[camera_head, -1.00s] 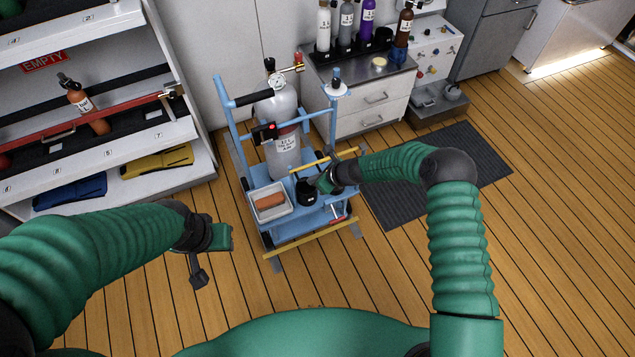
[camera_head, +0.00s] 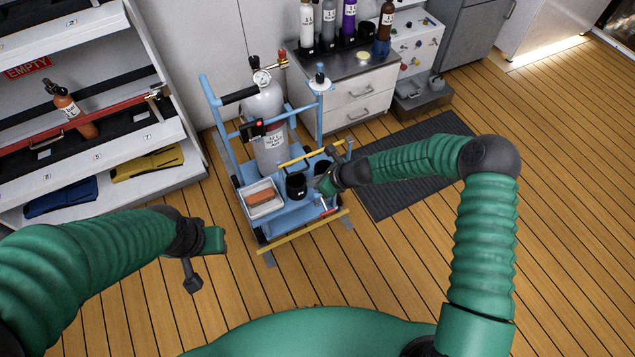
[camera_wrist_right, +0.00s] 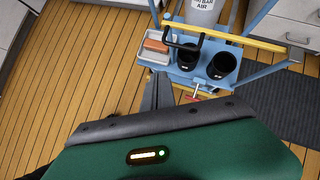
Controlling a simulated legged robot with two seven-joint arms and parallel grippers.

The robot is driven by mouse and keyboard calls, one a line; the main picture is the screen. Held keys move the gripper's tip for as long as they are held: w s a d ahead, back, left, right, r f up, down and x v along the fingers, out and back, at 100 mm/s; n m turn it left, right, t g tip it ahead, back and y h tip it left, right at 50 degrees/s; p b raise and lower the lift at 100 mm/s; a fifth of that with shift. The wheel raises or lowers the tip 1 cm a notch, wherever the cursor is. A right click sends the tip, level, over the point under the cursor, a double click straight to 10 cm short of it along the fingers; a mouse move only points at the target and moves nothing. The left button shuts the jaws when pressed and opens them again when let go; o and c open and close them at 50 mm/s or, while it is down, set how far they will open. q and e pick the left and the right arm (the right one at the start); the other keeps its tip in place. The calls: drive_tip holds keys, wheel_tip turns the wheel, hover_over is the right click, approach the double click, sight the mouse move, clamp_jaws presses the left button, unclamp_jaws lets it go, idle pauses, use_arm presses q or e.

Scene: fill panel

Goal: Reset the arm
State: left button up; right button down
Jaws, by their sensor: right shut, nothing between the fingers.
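My right gripper (camera_head: 324,186) is at the right side of the blue trolley (camera_head: 280,215) in the head view, beside the black cup holders (camera_head: 296,186). Its fingers (camera_wrist_right: 158,92) are shut and empty in the right wrist view, pointing toward the trolley's front. I cannot tell whether it touches the trolley. My right arm (camera_head: 486,240) is bent, with its elbow out to the right. My left gripper (camera_head: 205,258) hangs over the floor, left of the trolley and apart from it. The gap between its fingers is not clear.
The trolley carries a grey gas cylinder (camera_head: 270,140) and a white tray (camera_head: 263,212) with an orange-brown block. A shelf rack (camera_head: 190,178) stands at left. A drawer cabinet (camera_head: 360,100) and dark mat (camera_head: 400,185) lie behind and right. Wooden floor is open at right.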

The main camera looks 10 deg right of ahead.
drive_tip(key=s+d+r+n+h+p, duration=0.2)
drive_tip(key=s+d+r+n+p, duration=0.1)
drive_tip(key=s+r+n, duration=0.5)
drive_tip(key=s+d+r+n+g+h+p, duration=0.1)
drive_tip(key=s+d+r+n+h+p, duration=0.1)
drive_tip(key=s+d+r+n, duration=0.4)
drive_tip(key=s+d+r+n+g+h+p, duration=0.1)
drive_tip(key=s+d+r+n, duration=0.4)
drive_tip(key=s+r+n, duration=0.6)
drive_tip(key=r+n+h+p, duration=0.1)
drive_tip(key=p, duration=0.1)
drive_tip(key=shift+d+p, duration=0.15)
drive_tip(key=shift+p, duration=0.2)
drive_tip(key=shift+a, duration=0.2)
drive_tip(key=shift+d, duration=0.1)
